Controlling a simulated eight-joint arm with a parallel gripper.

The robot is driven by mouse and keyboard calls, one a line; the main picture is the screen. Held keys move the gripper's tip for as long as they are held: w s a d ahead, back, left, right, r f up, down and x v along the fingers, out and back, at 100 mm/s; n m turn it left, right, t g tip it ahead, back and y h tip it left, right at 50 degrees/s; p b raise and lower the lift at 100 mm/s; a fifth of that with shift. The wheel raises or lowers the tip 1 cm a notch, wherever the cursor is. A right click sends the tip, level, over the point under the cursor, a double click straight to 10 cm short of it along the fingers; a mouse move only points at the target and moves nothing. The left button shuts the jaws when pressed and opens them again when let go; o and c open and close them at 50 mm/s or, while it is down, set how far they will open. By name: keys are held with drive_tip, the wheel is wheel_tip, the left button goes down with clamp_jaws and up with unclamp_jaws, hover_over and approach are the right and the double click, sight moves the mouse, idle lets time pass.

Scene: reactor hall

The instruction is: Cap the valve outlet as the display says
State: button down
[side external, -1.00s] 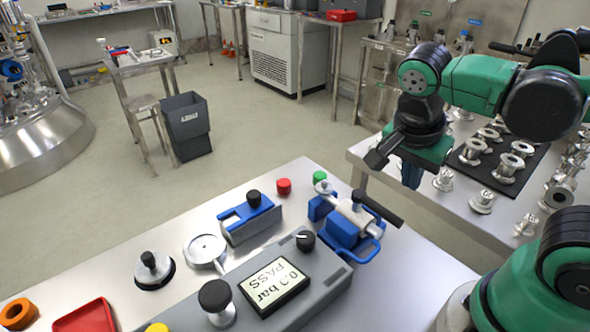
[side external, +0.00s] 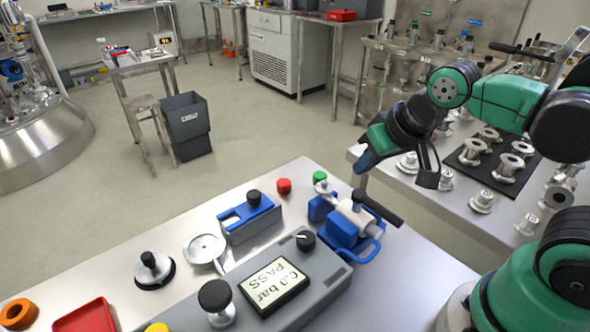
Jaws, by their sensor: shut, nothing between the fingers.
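The display (side external: 274,287) on the grey test unit appears upside down and reads "PASS" under a bar figure that looks like 0.0. The steel valve (side external: 350,213) with a black lever lies in a blue clamp (side external: 342,231) at the unit's right end. Its flanged end (side external: 322,187) points to the back left, and I see no coloured cap on it. A red cap-like piece (side external: 284,187) and a green one (side external: 319,177) stand on the bench behind. A yellow one (side external: 157,328) is cut by the bottom edge. My gripper (side external: 362,168) is shut and empty, above and behind the valve.
A blue-topped block (side external: 246,217), round steel dish (side external: 205,248), black-knobbed piece (side external: 152,268), red tray (side external: 87,318) and orange ring (side external: 17,313) occupy the bench. A side table (side external: 470,222) holds several steel fittings. A floor gap separates the tables.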

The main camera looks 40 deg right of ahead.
drive_tip(key=shift+w+n+t, duration=0.4)
drive_tip(key=shift+n+t, duration=0.2)
drive_tip(key=shift+n, duration=0.6)
